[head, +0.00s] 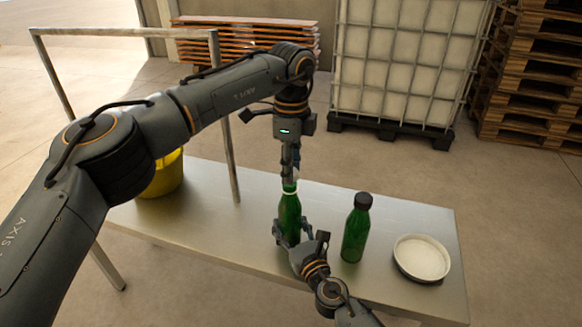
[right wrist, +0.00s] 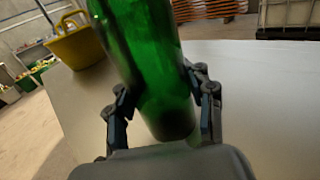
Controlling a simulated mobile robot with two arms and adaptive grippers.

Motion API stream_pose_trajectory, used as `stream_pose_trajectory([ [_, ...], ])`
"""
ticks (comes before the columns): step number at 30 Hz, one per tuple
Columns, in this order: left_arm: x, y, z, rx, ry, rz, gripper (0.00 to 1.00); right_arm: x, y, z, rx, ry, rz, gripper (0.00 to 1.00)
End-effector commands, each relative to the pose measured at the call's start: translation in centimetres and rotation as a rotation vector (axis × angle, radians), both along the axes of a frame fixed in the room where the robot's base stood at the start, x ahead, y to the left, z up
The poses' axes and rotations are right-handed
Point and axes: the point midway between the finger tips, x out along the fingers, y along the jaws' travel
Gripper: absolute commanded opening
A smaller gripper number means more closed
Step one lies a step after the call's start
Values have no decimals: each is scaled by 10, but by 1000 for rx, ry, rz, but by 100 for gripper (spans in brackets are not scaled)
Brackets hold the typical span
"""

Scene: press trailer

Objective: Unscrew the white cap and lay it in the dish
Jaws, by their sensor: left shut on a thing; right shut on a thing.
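A green bottle (head: 290,214) stands upright on the metal table. Its white cap (head: 289,187) shows at the top of the neck, partly hidden by my left gripper. My left gripper (head: 290,176) comes down from above and is shut on the white cap. My right gripper (head: 291,236) is shut around the lower body of the bottle; in the right wrist view its fingers sit on both sides of the green bottle (right wrist: 155,65).
A second green bottle (head: 355,230) with a black cap stands between the held bottle and the dish. A yellow bucket (head: 165,176) and a metal frame post (head: 227,140) are at the left. The table (head: 420,220) is otherwise mostly clear. Pallets and a caged tank stand behind.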

Motion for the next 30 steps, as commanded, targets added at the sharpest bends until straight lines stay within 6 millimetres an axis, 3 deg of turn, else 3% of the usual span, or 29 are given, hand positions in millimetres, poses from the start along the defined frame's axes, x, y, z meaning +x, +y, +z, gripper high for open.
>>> stream_pose_trajectory([
  [9,1,0,36,-2,-2,1,0,0,-1,-1,-2,1,-2,0],
  [15,1,0,37,-1,0,0,0,0,-1,-1,-2,1,-2,0],
  [16,1,0,37,-1,0,0,0,0,-1,-1,-2,1,-2,52],
  [20,1,0,37,-1,0,0,0,0,-1,-1,-1,1,-2,78],
  [30,1,0,37,-1,0,0,0,0,-1,0,0,1,-1,79],
])
